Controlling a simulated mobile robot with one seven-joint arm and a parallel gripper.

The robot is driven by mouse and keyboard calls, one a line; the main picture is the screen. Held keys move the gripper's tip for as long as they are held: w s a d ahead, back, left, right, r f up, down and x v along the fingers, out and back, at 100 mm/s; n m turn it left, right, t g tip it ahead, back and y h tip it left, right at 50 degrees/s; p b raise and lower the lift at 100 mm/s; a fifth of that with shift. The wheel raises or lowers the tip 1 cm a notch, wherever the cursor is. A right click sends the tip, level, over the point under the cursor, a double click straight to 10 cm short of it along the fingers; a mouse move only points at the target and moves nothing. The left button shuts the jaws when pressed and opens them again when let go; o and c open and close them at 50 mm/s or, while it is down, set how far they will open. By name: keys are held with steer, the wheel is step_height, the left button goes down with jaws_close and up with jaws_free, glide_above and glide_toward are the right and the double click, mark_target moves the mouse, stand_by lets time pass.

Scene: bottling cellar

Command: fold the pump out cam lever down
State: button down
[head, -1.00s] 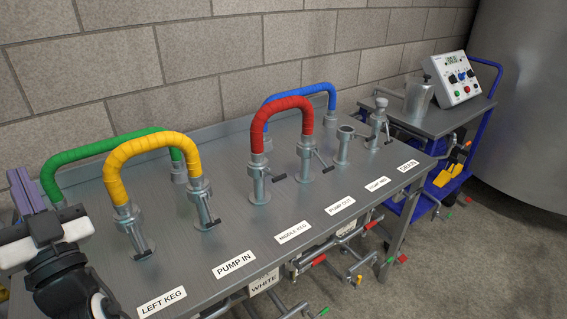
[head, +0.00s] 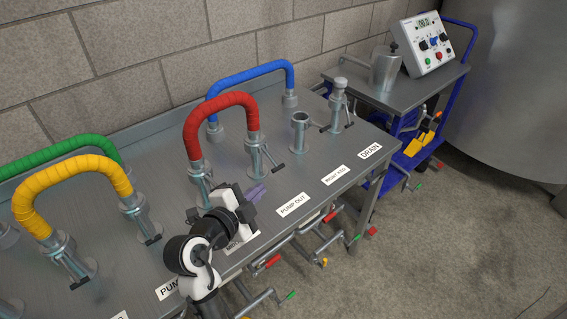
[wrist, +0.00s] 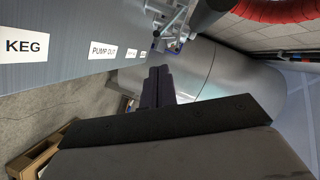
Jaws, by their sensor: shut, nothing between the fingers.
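The pump out port stands behind the PUMP OUT label (head: 293,204) on the steel bench, with the right end of the red hose (head: 222,101) in its top. Its cam lever (head: 273,160) slants out and down to the right, ending in a dark grip. I cannot tell exactly how far it is folded. My gripper (head: 258,192) is shut and empty, in front of the port and apart from the lever, above the bench front. In the wrist view the shut purple fingers (wrist: 157,84) point towards the bench's far end. The port fittings (wrist: 172,28) show at the top there, partly cut off.
Left of the gripper stands the red hose's other port, with the yellow hose (head: 68,170) beyond. To the right are an open port (head: 299,130) and the capped drain port (head: 339,100). Valves with coloured handles (head: 273,261) stick out below the bench front.

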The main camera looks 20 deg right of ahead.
mark_target(269, 158)
steer(key=p+x, duration=0.3)
steer(key=x, duration=0.7)
steer(key=shift+f, duration=0.1)
steer(key=f+b, duration=0.1)
steer(key=b, duration=0.2)
steer(key=shift+a+f+m, duration=0.1)
steer(key=shift+f+m, duration=0.05)
steer(key=shift+m, duration=0.25)
steer(key=f+b, duration=0.1)
steer(key=b, duration=0.2)
steer(key=m+t+b, duration=0.1)
steer(key=b, duration=0.2)
steer(key=shift+w+f+m+b, duration=0.2)
steer(key=shift+f+m+b, duration=0.1)
steer(key=shift+f+b, duration=0.05)
steer(key=shift+w+a+f+b, duration=0.15)
steer(key=shift+w+f+b, duration=0.1)
steer(key=shift+b, duration=0.6)
steer(key=shift+s, duration=0.1)
